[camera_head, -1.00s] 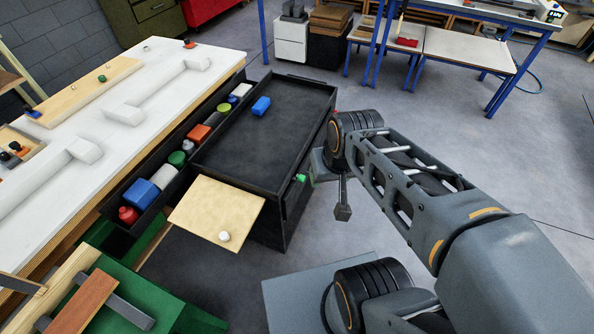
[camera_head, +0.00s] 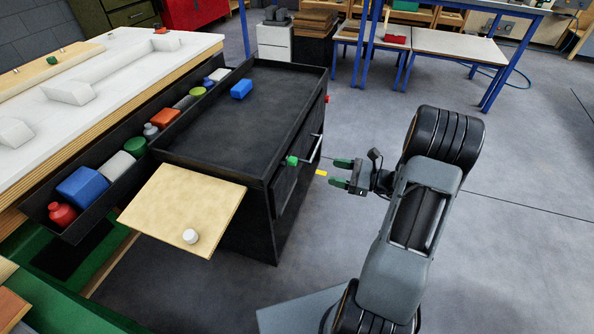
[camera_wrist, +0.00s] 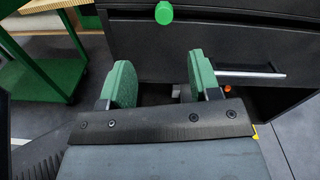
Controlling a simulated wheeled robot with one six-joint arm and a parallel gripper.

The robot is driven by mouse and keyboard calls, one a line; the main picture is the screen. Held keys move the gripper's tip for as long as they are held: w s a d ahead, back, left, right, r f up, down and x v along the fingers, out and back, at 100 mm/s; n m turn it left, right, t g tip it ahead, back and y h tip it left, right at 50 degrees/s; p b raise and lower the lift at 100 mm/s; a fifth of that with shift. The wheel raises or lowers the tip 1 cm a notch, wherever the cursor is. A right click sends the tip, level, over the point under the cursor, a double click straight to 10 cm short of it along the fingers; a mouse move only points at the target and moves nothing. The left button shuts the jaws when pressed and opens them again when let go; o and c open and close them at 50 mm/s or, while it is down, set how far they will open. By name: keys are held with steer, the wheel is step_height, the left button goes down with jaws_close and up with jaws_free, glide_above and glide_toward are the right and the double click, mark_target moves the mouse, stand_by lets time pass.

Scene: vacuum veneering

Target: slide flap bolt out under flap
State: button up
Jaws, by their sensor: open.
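The pale wooden flap (camera_head: 165,200) sticks out level from the near end of the black cart (camera_head: 230,130), with a white knob (camera_head: 190,236) on it. A green knob (camera_head: 291,160), which looks like the bolt's grip, stands out from the cart's side near the flap. It also shows at the top of the wrist view (camera_wrist: 164,12); the bolt's rod cannot be made out. My gripper (camera_head: 340,173) is open and empty, to the right of the green knob and apart from it. In the wrist view its green fingers (camera_wrist: 161,80) point towards the cart's side, below the knob.
A bar handle (camera_wrist: 250,74) sticks out from the cart's drawer front. A blue block (camera_head: 241,89) lies on the cart top. A black trough (camera_head: 105,185) of bottles and blocks runs along the white bench (camera_head: 110,75).

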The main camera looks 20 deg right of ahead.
mark_target(296, 162)
steer(key=b+x, duration=0.1)
steer(key=x, duration=1.2)
steer(key=shift+w+f+b, duration=0.1)
steer(key=shift+w+b, duration=0.2)
steer(key=shift+b, duration=0.1)
steer(key=shift+c, duration=0.2)
jaws_close()
